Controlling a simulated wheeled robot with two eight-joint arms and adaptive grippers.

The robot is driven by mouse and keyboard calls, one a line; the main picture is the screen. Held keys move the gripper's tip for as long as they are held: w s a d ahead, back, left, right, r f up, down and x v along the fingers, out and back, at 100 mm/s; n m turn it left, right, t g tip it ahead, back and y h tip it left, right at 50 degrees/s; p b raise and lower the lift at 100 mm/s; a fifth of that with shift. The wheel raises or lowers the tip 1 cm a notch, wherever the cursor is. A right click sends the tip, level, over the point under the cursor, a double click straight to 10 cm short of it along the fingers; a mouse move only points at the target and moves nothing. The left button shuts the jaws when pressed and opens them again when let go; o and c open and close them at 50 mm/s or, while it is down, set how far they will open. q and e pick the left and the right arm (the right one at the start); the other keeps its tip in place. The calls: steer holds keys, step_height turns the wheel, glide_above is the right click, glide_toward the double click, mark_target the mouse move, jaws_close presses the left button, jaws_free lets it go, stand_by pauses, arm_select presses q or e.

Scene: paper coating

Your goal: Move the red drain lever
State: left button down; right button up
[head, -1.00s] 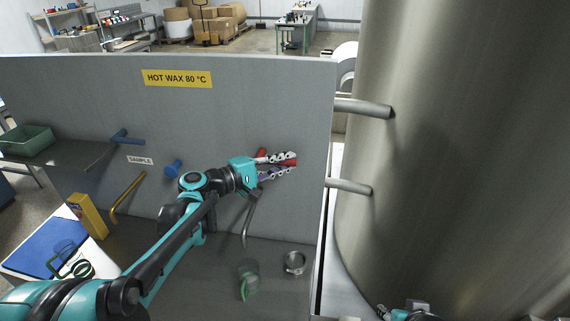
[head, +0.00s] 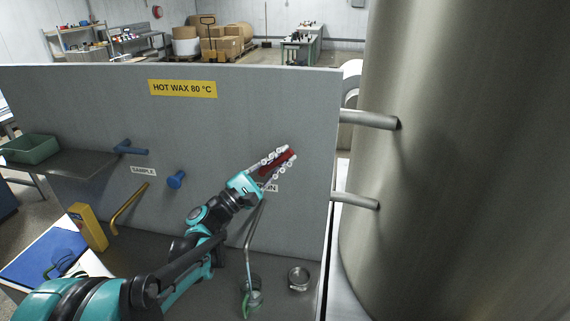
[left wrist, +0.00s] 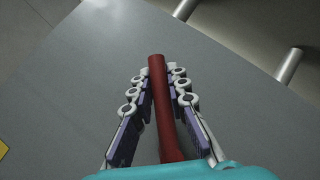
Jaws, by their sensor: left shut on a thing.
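The red drain lever (head: 282,158) is on the grey panel, right of centre in the head view. It also shows in the left wrist view (left wrist: 161,100), where it runs lengthwise between the fingers. My left gripper (head: 278,163) is shut on the lever, its fingers on both sides of it. In the head view the lever tilts up to the right, and the gripper partly hides it. A label beside the gripper is partly covered; "IN" or "ON" shows. My right gripper is not in view.
A bent grey pipe (head: 248,240) hangs below the gripper, above a glass with green (head: 252,296). A metal ring or dish (head: 299,279) stands to its right. A blue knob (head: 176,180) and a brass pipe (head: 128,208) are at left. A large steel tank (head: 460,160) fills the right.

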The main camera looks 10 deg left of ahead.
arm_select(q)
steer(key=shift+a+r+n, duration=0.15)
steer(key=shift+n, duration=0.15)
steer(key=c, duration=1.5)
jaws_free()
steer(key=shift+o, duration=0.2)
steer(key=v, duration=1.2)
